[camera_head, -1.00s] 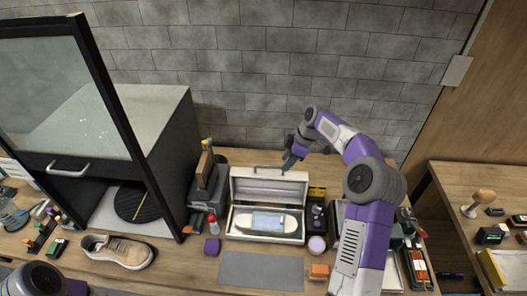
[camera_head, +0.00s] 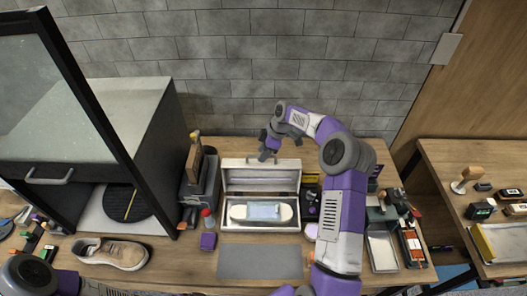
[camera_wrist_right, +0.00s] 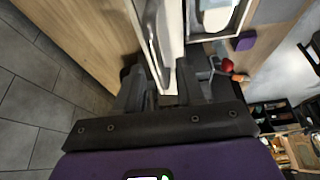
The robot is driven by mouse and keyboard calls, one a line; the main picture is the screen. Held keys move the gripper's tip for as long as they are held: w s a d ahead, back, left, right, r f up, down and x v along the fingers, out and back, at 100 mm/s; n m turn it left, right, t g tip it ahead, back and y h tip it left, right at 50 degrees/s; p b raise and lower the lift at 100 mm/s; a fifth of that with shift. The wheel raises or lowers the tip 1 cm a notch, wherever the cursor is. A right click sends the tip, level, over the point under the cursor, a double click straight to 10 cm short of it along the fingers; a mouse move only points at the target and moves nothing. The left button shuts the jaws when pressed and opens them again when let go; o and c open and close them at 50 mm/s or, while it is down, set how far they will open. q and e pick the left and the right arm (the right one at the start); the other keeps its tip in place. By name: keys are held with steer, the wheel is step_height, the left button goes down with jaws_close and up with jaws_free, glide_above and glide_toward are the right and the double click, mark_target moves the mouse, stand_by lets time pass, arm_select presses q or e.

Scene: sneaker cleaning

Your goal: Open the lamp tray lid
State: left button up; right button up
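The lamp tray (camera_head: 260,229) is a pale metal box in the middle of the table. Its lid (camera_head: 262,181) stands raised at the back, with a handle (camera_head: 258,160) along its top edge. A long white lamp (camera_head: 263,212) with a bluish panel lies inside. My right gripper (camera_head: 267,153) is at the lid's top edge, by the handle. In the right wrist view its two dark fingers (camera_wrist_right: 164,88) are spread, with the pale lid edge (camera_wrist_right: 171,75) between or just beyond them; contact is unclear. Only part of my left arm shows at bottom left; its gripper is out of view.
A black-framed cabinet (camera_head: 150,120) stands left, with a beige sneaker (camera_head: 112,254) before it. A purple block (camera_head: 208,241) and a red-capped bottle (camera_head: 208,218) sit left of the tray. A grey mat (camera_head: 260,262) lies in front. A brick wall (camera_head: 300,60) is behind.

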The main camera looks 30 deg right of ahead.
steer(key=shift+c, duration=0.2)
jaws_close()
